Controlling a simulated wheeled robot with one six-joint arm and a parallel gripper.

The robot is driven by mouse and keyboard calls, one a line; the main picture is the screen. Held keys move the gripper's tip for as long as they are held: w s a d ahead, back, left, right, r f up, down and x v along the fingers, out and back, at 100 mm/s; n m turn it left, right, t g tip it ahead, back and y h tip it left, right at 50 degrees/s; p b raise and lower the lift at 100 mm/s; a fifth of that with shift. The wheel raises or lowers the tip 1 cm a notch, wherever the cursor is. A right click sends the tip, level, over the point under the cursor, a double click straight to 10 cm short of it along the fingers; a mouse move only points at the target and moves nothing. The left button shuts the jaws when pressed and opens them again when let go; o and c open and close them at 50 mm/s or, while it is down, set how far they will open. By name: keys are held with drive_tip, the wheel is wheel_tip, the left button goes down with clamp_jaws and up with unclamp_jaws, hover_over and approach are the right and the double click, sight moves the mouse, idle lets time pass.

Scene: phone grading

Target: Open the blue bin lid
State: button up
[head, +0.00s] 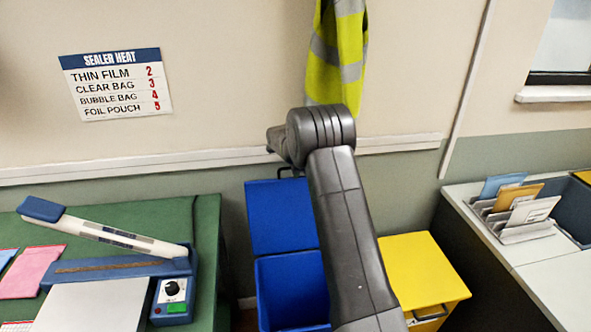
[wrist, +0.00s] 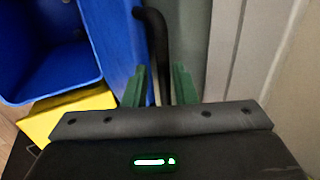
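The blue bin (head: 292,290) stands against the wall with its top open. Its blue lid (head: 280,217) is raised upright at the wall side. In the wrist view the open bin (wrist: 45,55) is at upper left and the raised lid (wrist: 112,35) is beside it. A black bar handle (wrist: 158,45) on the lid runs down between the green fingers of my gripper (wrist: 160,85). The fingers stand apart, with a small gap on each side of the bar. In the head view my arm hides the gripper.
A yellow bin (head: 422,270) stands right of the blue one. A green bench with a heat sealer (head: 120,235) is at left. A pale counter with an envelope rack (head: 520,215) is at right. A hi-vis vest (head: 338,55) hangs above the bins.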

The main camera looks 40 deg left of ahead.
drive_tip(key=b+v, duration=0.2)
drive_tip(key=v, duration=1.1)
drive_tip(key=shift+r+b, duration=0.3)
drive_tip(key=shift+b, duration=0.1)
drive_tip(key=shift+s+d, duration=0.1)
drive_tip(key=p+x, duration=0.2)
drive_tip(key=x, duration=0.9)
drive_tip(key=shift+f, duration=0.15)
